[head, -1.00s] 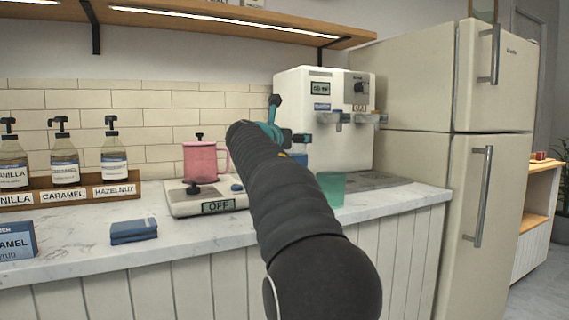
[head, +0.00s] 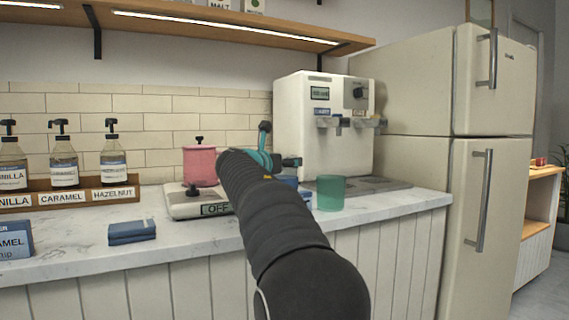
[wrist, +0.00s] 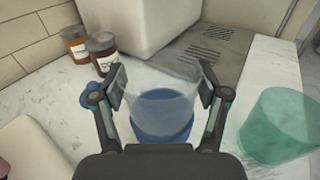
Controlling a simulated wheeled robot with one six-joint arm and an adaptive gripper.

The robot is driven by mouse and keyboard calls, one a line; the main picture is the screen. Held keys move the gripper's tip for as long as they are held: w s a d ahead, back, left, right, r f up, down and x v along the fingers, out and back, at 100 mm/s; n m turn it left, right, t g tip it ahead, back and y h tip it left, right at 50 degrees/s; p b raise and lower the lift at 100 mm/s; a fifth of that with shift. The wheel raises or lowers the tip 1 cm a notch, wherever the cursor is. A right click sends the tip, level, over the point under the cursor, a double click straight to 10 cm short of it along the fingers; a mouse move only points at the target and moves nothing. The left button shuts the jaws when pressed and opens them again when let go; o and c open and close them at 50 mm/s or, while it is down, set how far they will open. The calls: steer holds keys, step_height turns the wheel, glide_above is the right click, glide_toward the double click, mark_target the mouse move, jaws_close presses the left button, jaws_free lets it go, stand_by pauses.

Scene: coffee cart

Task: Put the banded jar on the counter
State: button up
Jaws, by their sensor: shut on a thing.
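The banded jar (wrist: 164,110), a clear vessel with a broad blue band, sits between the fingers of my gripper (wrist: 162,88) in the wrist view. The fingers are shut on its sides and it looks upright. In the head view my arm hides most of the jar, and a bit of blue (head: 288,181) shows beside the gripper (head: 276,162). The jar is low over the marble counter (head: 185,236), between the scale and the green cup. I cannot tell whether its base touches the counter.
A green translucent cup (wrist: 283,126) stands close to the right of the jar. Two brown labelled jars (wrist: 102,52) stand behind, near the white machine (head: 322,135). A scale (head: 185,206) bearing a pink pitcher (head: 199,166) is at left. The counter's front left holds a blue folded cloth (head: 132,232).

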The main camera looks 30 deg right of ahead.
steer(key=o, duration=1.8)
steer(key=shift+f, duration=0.1)
steer(key=v, duration=1.2)
